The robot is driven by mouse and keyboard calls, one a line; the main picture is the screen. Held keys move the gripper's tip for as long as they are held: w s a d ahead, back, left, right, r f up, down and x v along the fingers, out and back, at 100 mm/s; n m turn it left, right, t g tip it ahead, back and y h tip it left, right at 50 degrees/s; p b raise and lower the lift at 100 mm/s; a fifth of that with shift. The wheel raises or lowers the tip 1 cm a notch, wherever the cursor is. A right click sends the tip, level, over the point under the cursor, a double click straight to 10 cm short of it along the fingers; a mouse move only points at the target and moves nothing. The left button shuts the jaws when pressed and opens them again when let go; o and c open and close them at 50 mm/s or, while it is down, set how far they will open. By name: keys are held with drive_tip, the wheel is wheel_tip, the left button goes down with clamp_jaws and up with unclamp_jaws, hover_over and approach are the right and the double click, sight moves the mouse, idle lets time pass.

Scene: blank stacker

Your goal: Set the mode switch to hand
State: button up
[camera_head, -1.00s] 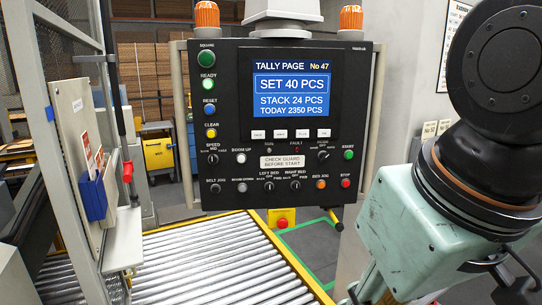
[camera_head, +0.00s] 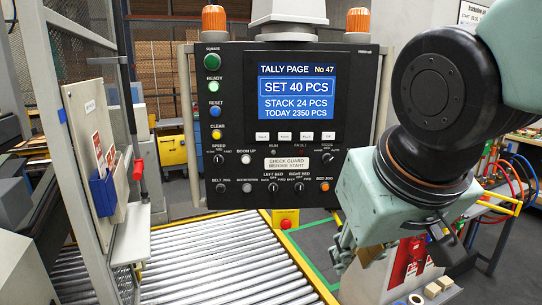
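The mode switch (camera_head: 327,159) is a small black rotary knob on the right side of the dark control panel (camera_head: 240,140), below the screen's lower right corner. Its labels and pointer are too small to read surely, so I cannot tell its setting. My gripper (camera_head: 350,258) hangs below the teal wrist block, lower right of the panel and apart from the switch. It is partly hidden by the wrist, and its fingers are too unclear to tell open from shut. My arm covers the panel's lower right corner.
Other knobs and buttons sit close around, including the left bed (camera_head: 272,187) and right bed (camera_head: 298,187) switches and an orange button (camera_head: 324,187). A roller conveyor (camera_head: 215,260) runs below the panel. A mesh guard frame (camera_head: 95,130) stands at left, and a bench with hoses at right.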

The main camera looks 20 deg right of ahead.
drive_tip(key=w+d+r+t+p, duration=0.2)
drive_tip(key=w, duration=0.6)
drive_tip(key=w+d+r+m+t+p, duration=0.1)
drive_tip(key=w+d+r+t+p, duration=0.1)
drive_tip(key=w, duration=0.6)
drive_tip(key=w+d+r+t+p, duration=0.2)
drive_tip(key=w+r, duration=0.1)
drive_tip(key=w, duration=0.5)
drive_tip(key=w+d+f+m+t+y+b, duration=0.2)
drive_tip(key=d+m, duration=0.5)
drive_tip(key=d, duration=0.5)
drive_tip(key=shift+t+b, duration=0.6)
drive_tip(key=shift+b, duration=0.5)
drive_tip(key=shift+d, duration=0.1)
drive_tip(key=shift+w, duration=0.35)
drive_tip(key=p, duration=0.5)
approach(330, 159)
drive_tip(key=shift+p+x, duration=2.75)
drive_tip(key=shift+p, duration=1.2)
drive_tip(key=shift+w+d, duration=0.1)
